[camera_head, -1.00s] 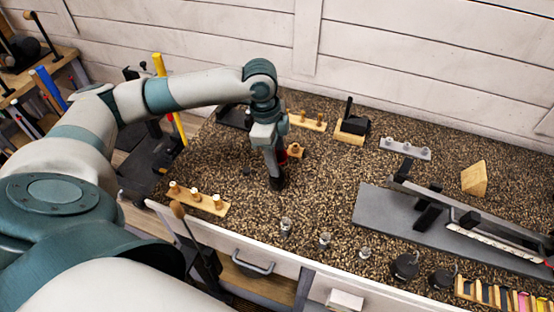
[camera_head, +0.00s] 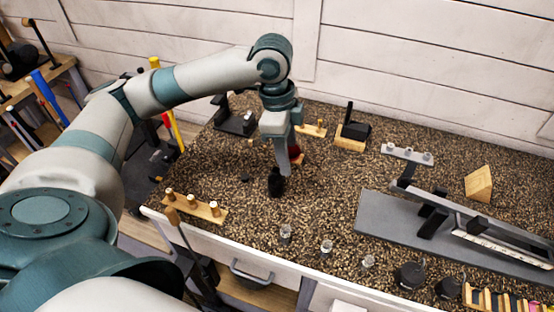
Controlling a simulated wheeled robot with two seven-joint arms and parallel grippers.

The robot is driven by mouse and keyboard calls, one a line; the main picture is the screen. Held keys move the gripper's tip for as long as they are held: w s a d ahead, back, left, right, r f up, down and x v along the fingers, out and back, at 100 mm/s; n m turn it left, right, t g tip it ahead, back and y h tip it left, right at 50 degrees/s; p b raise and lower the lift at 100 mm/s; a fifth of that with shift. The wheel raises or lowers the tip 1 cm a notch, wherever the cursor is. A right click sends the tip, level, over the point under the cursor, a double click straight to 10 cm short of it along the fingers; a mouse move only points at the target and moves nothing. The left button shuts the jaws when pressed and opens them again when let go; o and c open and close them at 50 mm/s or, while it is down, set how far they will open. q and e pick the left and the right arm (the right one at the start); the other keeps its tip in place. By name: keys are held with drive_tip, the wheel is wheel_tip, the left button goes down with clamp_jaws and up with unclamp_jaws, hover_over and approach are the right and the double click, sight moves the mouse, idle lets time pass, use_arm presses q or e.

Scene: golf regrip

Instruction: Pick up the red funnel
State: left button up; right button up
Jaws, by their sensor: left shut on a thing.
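The red funnel (camera_head: 296,152) shows only as a small red patch behind my left gripper's fingers, near the middle of the speckled worktop (camera_head: 330,195). Most of it is hidden by the gripper. My left gripper (camera_head: 284,166) points down and is shut on the funnel, though the fingers hide the contact. A small wooden piece shows just beside the red patch. A dark, upright object (camera_head: 276,183) shows right below the fingers. My right gripper is not in view.
A wooden rack with pegs (camera_head: 195,207) lies at the front left. Small glass jars (camera_head: 326,248) stand along the front edge. A grey fixture with a long bar (camera_head: 430,225) fills the right. A black block on wood (camera_head: 352,132) stands at the back.

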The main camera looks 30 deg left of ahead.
use_arm(q)
drive_tip(key=s+d+r+b, duration=0.1)
drive_tip(key=d+r, duration=0.3)
drive_tip(key=d, duration=0.3)
drive_tip(key=shift+s+d+r+b, duration=0.25)
drive_tip(key=shift+s+r+b, duration=0.05)
drive_tip(key=shift+s, duration=0.05)
